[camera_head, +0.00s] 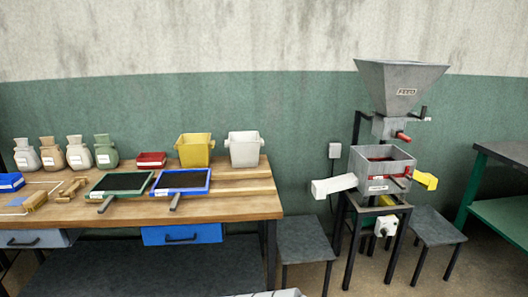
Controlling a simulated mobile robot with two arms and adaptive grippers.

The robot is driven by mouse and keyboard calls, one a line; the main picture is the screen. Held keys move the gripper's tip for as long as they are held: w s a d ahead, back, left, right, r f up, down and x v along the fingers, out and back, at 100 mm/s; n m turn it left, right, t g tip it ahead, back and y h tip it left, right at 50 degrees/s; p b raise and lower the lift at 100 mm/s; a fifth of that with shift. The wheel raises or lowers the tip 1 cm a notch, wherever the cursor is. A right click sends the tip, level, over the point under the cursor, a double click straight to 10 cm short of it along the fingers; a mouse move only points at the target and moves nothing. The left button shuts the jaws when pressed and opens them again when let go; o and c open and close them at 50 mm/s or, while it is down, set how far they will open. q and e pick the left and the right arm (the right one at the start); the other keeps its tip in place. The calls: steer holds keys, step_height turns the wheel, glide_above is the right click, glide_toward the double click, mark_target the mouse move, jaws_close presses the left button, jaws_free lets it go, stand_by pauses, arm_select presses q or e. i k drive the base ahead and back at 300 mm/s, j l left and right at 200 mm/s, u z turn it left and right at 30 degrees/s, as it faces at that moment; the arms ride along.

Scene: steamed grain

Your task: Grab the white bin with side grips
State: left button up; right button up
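The white bin (244,151) stands upright at the back right of the wooden workbench (245,200). It has an open top and a small grip sticking out on each side. Nothing touches it from my side. Neither of my grippers shows in the head view, so their state is hidden.
A yellow bin (194,151) stands close left of the white bin. A blue-framed tray (181,181) and a green-framed tray (121,184) lie in front. A red box (151,160) and several sacks stand further left. A grain machine (381,168) and low stools stand right of the bench.

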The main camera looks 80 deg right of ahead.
mark_target(244, 147)
steer(key=z, duration=2.65)
steer(key=i+l+u, duration=0.2)
steer(key=i+l, duration=0.15)
steer(key=i+l+u, duration=0.2)
steer(key=l, duration=0.25)
steer(key=i+l+u, duration=0.2)
steer(key=i+l, duration=0.2)
steer(key=l, duration=0.1)
